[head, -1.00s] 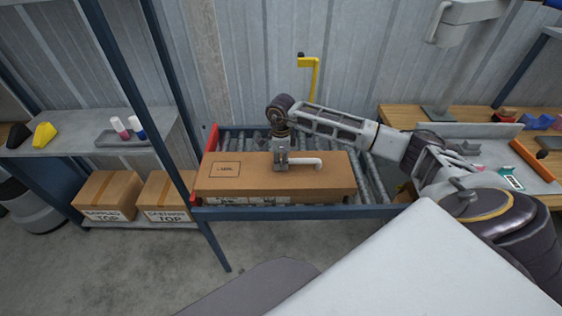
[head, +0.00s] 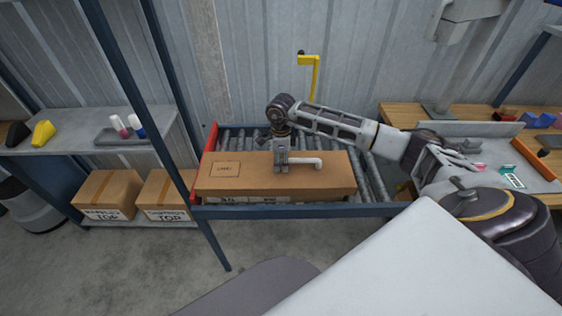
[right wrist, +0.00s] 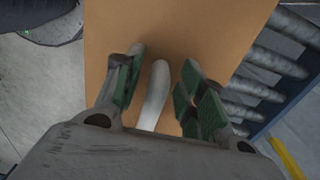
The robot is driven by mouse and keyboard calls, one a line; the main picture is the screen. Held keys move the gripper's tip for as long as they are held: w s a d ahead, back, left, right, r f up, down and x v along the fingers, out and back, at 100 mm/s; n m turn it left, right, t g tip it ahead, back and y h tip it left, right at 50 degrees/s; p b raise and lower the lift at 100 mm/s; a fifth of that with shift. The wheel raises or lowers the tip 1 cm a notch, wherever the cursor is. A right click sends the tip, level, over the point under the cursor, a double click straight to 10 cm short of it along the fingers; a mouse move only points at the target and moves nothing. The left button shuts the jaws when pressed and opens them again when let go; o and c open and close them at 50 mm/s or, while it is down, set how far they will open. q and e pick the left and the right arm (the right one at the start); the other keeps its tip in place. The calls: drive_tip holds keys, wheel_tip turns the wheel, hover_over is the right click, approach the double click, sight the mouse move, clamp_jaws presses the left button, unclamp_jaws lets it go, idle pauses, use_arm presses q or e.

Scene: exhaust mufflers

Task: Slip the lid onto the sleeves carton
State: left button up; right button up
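The lid (head: 240,172) is a long brown cardboard cover with a printed label box and a white bar handle (head: 309,161) on top. It sits level over the sleeves carton (head: 235,200), of which only a thin pale printed strip shows below the lid's front edge. My right gripper (head: 282,167) is low over the middle of the lid, at the handle's left end. In the right wrist view the green-padded fingers (right wrist: 155,95) stand apart on both sides of the handle, with visible gaps. The carton's inside is hidden. My left gripper is not in view.
The carton rests on a roller conveyor (head: 376,180) with a blue frame and red end plate. A blue post stands close on the left. Brown boxes (head: 106,194) sit on the lower left shelf. A wooden workbench (head: 400,115) with trays is at right.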

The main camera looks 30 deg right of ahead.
drive_tip(key=shift+r, duration=0.2)
drive_tip(key=shift+r+p, duration=0.35)
drive_tip(key=shift+r, duration=0.15)
wheel_tip(320, 180, up, 5)
drive_tip(key=shift+f, duration=0.1)
use_arm(q)
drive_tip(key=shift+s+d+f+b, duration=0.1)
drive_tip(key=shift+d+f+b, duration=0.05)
drive_tip(key=shift+b, duration=0.3)
use_arm(e)
wheel_tip(320, 180, up, 7)
drive_tip(key=shift+f, duration=0.2)
drive_tip(key=shift+a, duration=0.1)
